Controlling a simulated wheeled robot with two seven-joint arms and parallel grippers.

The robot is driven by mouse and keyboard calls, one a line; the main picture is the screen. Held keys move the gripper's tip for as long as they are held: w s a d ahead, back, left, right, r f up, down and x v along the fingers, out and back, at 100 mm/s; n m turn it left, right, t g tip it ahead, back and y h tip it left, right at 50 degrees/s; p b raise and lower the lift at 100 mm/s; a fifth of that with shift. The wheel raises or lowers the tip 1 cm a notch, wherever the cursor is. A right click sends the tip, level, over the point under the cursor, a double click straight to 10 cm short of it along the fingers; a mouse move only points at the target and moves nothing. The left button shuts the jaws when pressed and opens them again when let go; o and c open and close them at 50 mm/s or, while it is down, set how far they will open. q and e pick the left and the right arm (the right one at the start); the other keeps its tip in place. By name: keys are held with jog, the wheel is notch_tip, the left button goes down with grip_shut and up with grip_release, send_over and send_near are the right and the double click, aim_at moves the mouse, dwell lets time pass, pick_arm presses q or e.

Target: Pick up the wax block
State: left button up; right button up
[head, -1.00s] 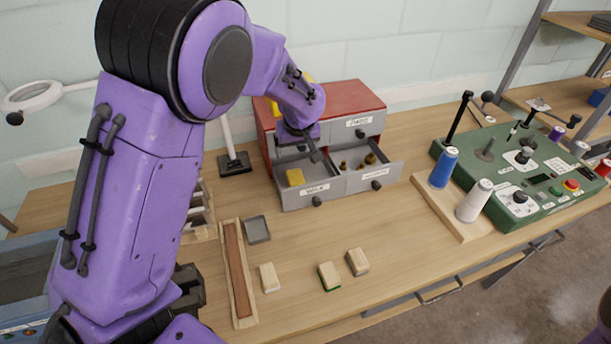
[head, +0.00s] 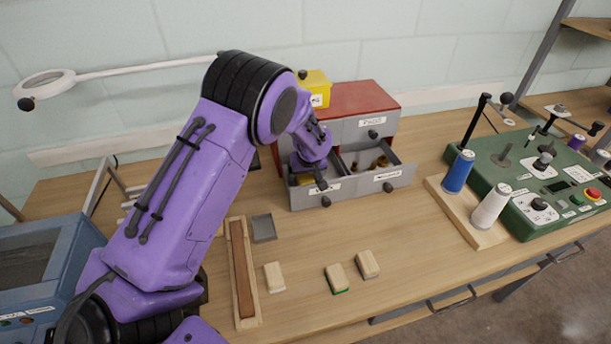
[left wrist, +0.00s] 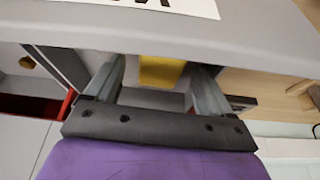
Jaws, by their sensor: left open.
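The yellow wax block (left wrist: 160,72) shows in the left wrist view between the two fingers of my left gripper (left wrist: 155,82). It lies in the open left drawer (head: 322,193) of the red-topped cabinet (head: 352,98). My left gripper (head: 318,180) points down into this drawer in the head view, with its fingers open and apart. In the head view the block is hidden behind the gripper. I cannot tell how deep the fingertips are beside it. My right gripper is not in view.
An open right drawer (head: 390,181) beside it holds small brass-coloured parts. Sanding-type blocks (head: 337,277), a grey tray (head: 263,228) and a long wooden strip (head: 241,270) lie in front. Blue (head: 459,171) and white (head: 490,207) spools stand right.

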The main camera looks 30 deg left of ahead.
pick_arm(q)
jog(key=shift+x, duration=0.85)
jog(key=shift+r, duration=0.1)
jog(key=c, duration=1.1)
jog(key=shift+r, duration=0.1)
